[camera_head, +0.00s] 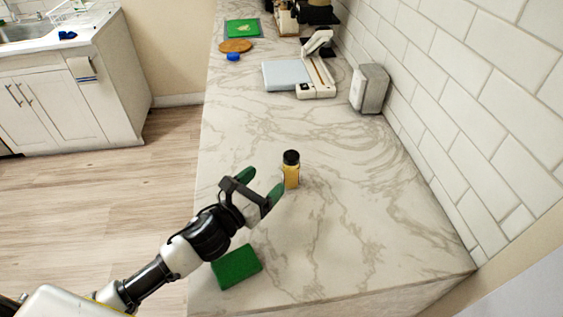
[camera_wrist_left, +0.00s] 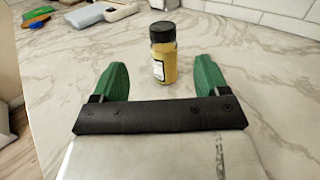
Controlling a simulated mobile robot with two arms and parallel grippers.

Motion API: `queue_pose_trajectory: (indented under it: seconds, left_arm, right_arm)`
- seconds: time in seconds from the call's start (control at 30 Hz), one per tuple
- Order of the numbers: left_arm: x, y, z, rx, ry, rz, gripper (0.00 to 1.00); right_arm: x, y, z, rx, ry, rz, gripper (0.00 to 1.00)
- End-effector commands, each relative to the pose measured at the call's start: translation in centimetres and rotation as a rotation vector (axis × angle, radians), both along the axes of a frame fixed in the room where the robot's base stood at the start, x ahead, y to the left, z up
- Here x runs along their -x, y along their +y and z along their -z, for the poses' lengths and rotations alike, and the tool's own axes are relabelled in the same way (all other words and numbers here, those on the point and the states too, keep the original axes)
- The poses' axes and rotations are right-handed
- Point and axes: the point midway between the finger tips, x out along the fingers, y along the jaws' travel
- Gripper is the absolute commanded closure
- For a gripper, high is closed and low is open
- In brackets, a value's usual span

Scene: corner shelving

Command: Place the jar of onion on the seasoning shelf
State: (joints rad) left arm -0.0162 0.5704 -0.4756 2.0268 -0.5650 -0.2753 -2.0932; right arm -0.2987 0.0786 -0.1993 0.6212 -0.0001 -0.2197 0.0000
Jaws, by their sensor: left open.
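A small jar with yellow contents and a black lid (camera_head: 291,170) stands upright on the marble counter. I take it to be the jar of onion; its label is too small to read. It also shows in the left wrist view (camera_wrist_left: 164,58), just beyond and between my fingertips. My left gripper (camera_head: 262,184) has green fingers spread open and empty, close to the jar on its left side. In the left wrist view the open fingers (camera_wrist_left: 160,80) point at the jar, with no contact visible. My right gripper is not in view. I cannot make out a seasoning shelf.
A green sponge-like block (camera_head: 236,266) lies on the marble counter (camera_head: 340,240) near the front left. A white slicer-like device (camera_head: 300,76), a grey box (camera_head: 369,88), a round wooden board (camera_head: 235,46) and a green board (camera_head: 242,29) are farther back. A tiled wall bounds the right.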

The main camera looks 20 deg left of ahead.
Motion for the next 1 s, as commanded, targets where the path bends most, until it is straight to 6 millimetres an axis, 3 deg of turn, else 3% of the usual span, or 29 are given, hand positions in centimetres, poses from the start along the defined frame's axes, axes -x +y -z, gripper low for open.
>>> queue_pose_trajectory:
  seconds: [0.3, 0.47, 0.8, 1.0]
  left_arm:
    - [-4.3, -1.8, -0.1, 0.000, 0.000, -0.001, 0.25]
    - [-5.2, -2.3, -0.1, -0.001, -0.001, 0.000, 0.25]
    - [-9.0, -4.1, 0.1, -0.001, -0.001, 0.000, 0.25]
    - [-9.5, -4.3, 0.3, -0.003, -0.001, 0.000, 0.25]
  right_arm:
    - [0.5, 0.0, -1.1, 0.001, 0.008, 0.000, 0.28]
    - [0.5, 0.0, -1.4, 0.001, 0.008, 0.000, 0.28]
    - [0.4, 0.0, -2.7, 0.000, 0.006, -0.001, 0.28]
    - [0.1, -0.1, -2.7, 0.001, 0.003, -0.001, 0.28]
